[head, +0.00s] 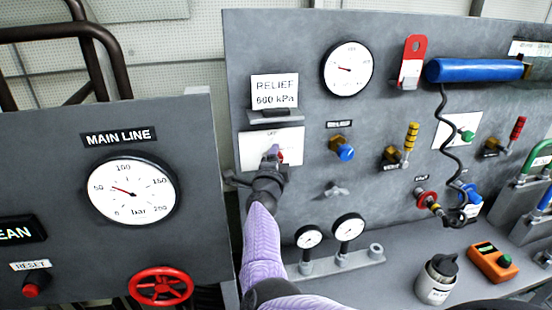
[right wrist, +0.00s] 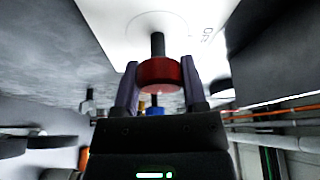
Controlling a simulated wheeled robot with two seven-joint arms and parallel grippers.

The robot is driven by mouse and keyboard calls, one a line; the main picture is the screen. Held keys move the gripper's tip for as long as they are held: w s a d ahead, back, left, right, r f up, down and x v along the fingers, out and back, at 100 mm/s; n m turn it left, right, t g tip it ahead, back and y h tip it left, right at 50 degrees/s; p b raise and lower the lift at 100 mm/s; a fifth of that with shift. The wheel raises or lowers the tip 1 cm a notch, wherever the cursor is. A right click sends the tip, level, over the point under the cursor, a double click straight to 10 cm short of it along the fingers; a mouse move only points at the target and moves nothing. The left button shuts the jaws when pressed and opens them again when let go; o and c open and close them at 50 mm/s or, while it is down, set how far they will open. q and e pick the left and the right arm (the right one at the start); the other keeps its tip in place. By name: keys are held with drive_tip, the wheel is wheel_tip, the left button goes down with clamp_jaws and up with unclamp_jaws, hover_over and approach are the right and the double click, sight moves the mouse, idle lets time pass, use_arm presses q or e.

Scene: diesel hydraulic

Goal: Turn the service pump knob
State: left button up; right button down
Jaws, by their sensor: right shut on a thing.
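The knob (right wrist: 160,74) is red and round on a dark stem, standing out from a white plate (right wrist: 120,22) with OFF lettering. In the right wrist view my right gripper (right wrist: 159,80) has one finger on each side of the knob and is shut on it. In the head view the white plate (head: 252,150) is below the RELIEF 600 kPa label. My right gripper (head: 274,156) is in front of the plate and hides most of the knob. The knob's pointing direction cannot be read. My left gripper is not in view.
A round gauge (head: 347,69) is right of the RELIEF label (head: 275,91). A blue knob (head: 346,152) and a yellow-handled valve (head: 410,140) are further right. Two small gauges (head: 348,227) stand on the ledge below. The MAIN LINE panel (head: 60,150) with a red handwheel (head: 161,287) is at left.

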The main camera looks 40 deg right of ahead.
drive_tip(key=shift+c, duration=0.7)
unclamp_jaws()
drive_tip(key=p+v, duration=0.1)
drive_tip(key=v, duration=0.6)
drive_tip(key=shift+s+a+p, duration=0.15)
drive_tip(key=shift+a+p, duration=0.05)
drive_tip(key=shift+p, duration=0.15)
